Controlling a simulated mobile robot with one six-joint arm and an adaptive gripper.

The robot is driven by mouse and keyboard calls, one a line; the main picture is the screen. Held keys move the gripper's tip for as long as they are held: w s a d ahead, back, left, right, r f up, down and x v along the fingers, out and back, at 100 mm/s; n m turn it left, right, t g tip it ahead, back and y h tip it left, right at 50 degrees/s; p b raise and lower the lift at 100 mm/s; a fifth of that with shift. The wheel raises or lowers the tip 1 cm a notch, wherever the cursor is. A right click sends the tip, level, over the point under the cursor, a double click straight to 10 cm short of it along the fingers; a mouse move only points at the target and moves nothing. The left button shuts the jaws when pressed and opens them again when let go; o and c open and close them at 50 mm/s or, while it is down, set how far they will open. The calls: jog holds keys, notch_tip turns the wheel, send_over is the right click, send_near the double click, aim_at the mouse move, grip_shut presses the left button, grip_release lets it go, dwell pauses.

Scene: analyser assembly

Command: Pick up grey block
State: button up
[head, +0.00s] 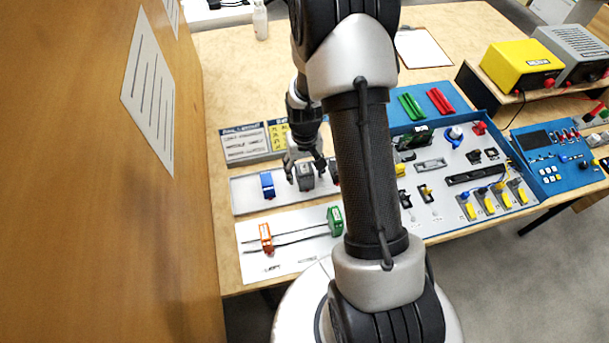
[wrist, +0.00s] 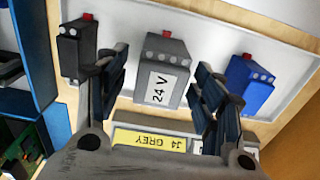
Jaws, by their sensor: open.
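The grey block (wrist: 162,70) has a "24 V" label and a small red part on its end. It sits on a pale tray (wrist: 205,18), between a black block and a blue block. In the head view the grey block (head: 305,176) is partly covered by my gripper (head: 306,170). My gripper is open, and in the wrist view its two fingers (wrist: 155,88) stand on either side of the grey block, with gaps visible. I cannot tell how far down the fingers reach. A yellow label (wrist: 150,141) reading "J4 GREY" lies by the block.
The blue block (head: 267,184) is left of the grey block, and the black block (wrist: 76,45) is on its other side. An orange block (head: 265,238) and a green block (head: 335,220) stand on a white sheet in front. A wooden panel (head: 100,200) rises at left.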

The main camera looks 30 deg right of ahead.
aim_at(304, 168)
jog(key=shift+c, duration=0.3)
jog(key=c, duration=1.2)
jog(key=shift+o, duration=0.2)
jog(key=shift+r, duration=0.15)
notch_tip(304, 168, up, 20)
jog(key=p, duration=0.6)
jog(key=o, duration=0.5)
jog(key=shift+p, duration=0.3)
jog(key=c, duration=0.4)
jog(key=shift+c, duration=0.2)
